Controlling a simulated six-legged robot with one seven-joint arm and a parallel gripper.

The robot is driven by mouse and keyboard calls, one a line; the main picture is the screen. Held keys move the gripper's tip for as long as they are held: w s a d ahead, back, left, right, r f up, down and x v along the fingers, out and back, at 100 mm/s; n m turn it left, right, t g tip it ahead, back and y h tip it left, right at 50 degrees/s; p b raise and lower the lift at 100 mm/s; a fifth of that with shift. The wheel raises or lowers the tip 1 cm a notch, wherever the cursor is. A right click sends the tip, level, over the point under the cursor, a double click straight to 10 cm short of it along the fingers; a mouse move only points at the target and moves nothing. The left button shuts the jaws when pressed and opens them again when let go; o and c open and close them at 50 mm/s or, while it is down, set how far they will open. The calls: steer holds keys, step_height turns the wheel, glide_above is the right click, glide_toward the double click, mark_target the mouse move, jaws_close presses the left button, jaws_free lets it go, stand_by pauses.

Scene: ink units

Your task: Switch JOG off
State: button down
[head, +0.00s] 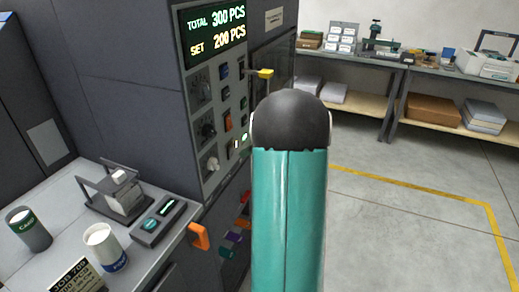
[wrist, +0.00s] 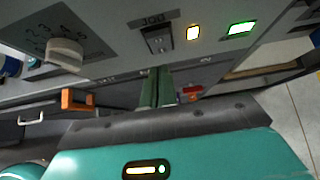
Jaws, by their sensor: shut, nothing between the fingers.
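The JOG switch (wrist: 158,38) is a dark rocker in the panel, just under its JOG label, in the upper middle of the wrist view. Which way it is tipped is hard to tell. My gripper (wrist: 157,88) shows as two green fingers close together, shut and empty. The fingers point at the panel just below the switch in the picture. Whether the tips touch the panel is not clear. An amber lamp (wrist: 193,33) and a green lamp (wrist: 242,28) are lit to the right of the switch. In the head view my teal arm hides the gripper.
A numbered knob (wrist: 65,55) sits left of the switch. The control panel (head: 219,145) stands under a display (head: 213,32) reading TOTAL 300 and SET 200. A grey bench (head: 75,205) with cans and small devices is at left. Open floor (head: 410,205) lies at right.

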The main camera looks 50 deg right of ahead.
mark_target(231, 147)
steer(key=shift+w+a+r, duration=0.15)
steer(key=shift+w+a, duration=0.05)
steer(key=shift+w, duration=0.45)
steer(key=shift+w+a+r, duration=0.1)
steer(key=shift+w+a, duration=0.1)
steer(key=shift+w, duration=0.4)
steer(key=shift+w+a+r, duration=0.1)
steer(key=shift+w+r, duration=0.05)
steer(key=shift+w, duration=0.25)
steer(key=shift+r, duration=0.1)
steer(key=shift+r, duration=0.7)
steer(key=shift+s, duration=0.1)
